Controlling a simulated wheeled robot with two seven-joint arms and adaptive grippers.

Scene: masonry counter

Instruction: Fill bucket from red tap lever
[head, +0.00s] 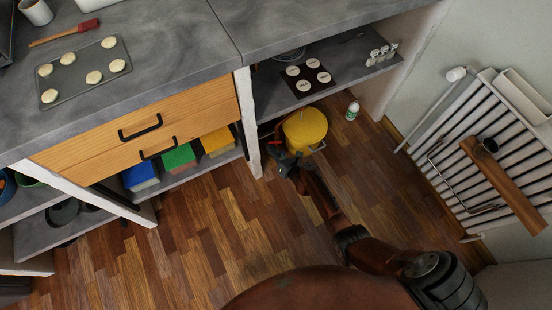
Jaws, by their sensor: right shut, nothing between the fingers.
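A round yellow container (306,126), which looks like the bucket, stands low under the counter at the middle of the head view. I cannot tell what, if anything, is in it. My right gripper (284,160) reaches in from the bottom right and is shut and empty, just left of and in front of the yellow container. A small red part (273,143) shows beside the fingers; I cannot tell whether it is the tap lever or whether the fingers touch it. No tap spout can be made out. My left gripper is out of view.
A shelf (345,72) overhangs the yellow container. A white bottle (352,110) stands to its right. The wooden floor (190,230) is clear.

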